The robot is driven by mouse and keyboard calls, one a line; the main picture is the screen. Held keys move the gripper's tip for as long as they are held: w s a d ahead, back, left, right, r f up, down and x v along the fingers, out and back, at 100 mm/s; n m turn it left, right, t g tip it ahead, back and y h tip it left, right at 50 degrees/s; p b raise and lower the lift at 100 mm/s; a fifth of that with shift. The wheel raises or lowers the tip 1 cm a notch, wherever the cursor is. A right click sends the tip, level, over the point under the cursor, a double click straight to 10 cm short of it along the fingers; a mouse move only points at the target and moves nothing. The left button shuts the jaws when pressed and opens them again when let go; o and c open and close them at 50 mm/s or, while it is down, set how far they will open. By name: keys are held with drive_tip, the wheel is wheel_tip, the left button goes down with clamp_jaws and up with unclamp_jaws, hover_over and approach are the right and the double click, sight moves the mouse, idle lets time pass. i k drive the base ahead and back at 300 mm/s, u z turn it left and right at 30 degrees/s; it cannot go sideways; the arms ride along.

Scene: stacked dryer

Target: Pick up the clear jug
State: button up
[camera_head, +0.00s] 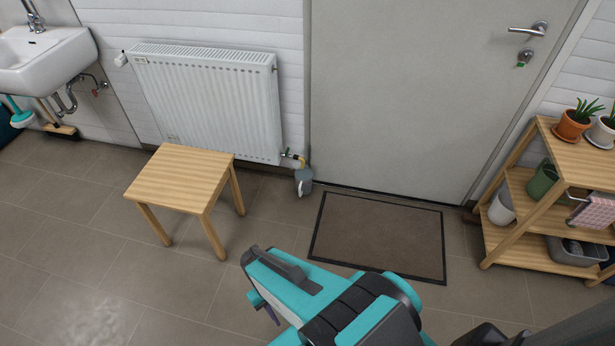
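A small grey, see-through-looking jug (304,181) with a pale handle stands on the floor against the wall. It is below the valve at the radiator's lower right corner, left of the door mat; it is the only thing in view that looks like the clear jug. My teal and black arm reaches in from the bottom edge, well short of the jug and apart from it. A thin dark part at its underside may belong to my gripper (267,309). Its fingertips are mostly hidden by the arm, so their opening does not show.
A wooden stool (180,178) stands left of the jug, before the radiator (210,100). A brown mat (378,236) lies before the closed door (420,90). A wooden plant shelf (535,190) stands at right, a sink (45,60) at upper left. Floor between arm and jug is clear.

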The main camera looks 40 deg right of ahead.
sight(302, 178)
drive_tip(key=z, duration=0.9)
drive_tip(key=k, duration=0.65)
drive_tip(key=z, duration=0.25)
drive_tip(key=i, duration=0.8)
drive_tip(key=u, duration=0.8)
drive_tip(key=i, duration=0.8)
drive_tip(key=u, duration=0.5)
